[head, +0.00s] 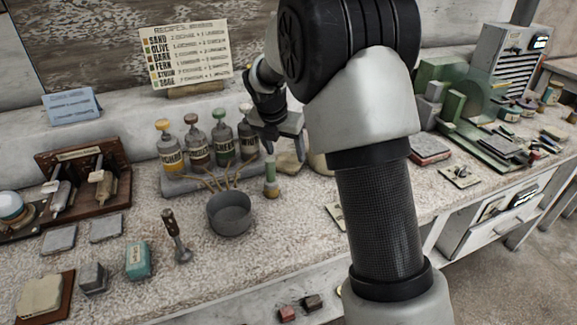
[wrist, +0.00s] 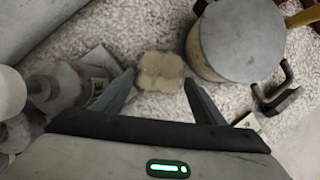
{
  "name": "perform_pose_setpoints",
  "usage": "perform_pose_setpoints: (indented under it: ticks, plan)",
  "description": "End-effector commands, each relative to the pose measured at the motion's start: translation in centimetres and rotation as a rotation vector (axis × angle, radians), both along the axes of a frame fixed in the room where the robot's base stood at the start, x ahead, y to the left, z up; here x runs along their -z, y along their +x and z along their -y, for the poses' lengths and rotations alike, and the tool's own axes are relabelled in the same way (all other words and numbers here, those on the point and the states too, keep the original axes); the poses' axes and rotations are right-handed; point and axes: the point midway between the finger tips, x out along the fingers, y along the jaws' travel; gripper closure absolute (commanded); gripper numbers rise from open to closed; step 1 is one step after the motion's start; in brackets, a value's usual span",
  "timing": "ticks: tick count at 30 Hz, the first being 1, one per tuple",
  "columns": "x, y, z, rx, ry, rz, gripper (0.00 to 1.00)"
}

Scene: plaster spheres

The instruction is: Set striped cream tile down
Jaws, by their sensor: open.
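A small cream-tan tile (wrist: 160,70) with a lobed outline lies on the speckled counter in the wrist view. I cannot make out clear stripes on it. In the head view a cream piece (head: 289,163) shows below my gripper, partly hidden by it. My gripper (wrist: 159,80) is open. Its two fingertips appear on either side of the tile, with gaps between them and it. In the head view my gripper (head: 288,140) is low over the counter, right of the bottles.
A lidded round pot (wrist: 240,42) stands close right of the tile. Labelled bottles (head: 222,140) stand on a grey tray to the left. A grey bowl (head: 230,213) and a small green-topped vial (head: 271,177) are nearer. A green machine (head: 455,105) is at the right.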

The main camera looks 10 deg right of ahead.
Motion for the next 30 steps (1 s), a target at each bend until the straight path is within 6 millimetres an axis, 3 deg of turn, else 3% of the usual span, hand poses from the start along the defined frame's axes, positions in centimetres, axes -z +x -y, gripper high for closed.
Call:
perform_pose_setpoints:
  ticks: [1,6,14,21,23,30]
  plan:
    - [1.2,0.1,0.2,0.001,-0.001,-0.004,0.36]
    - [3.5,0.8,0.8,0.001,-0.001,-0.004,0.36]
    - [3.8,1.0,0.9,0.000,0.001,-0.001,0.36]
    - [3.8,1.0,0.9,0.000,0.000,-0.002,0.74]
    - [3.7,1.0,0.9,0.000,0.000,0.000,0.78]
    - [3.1,1.1,0.9,0.001,0.001,0.001,0.78]
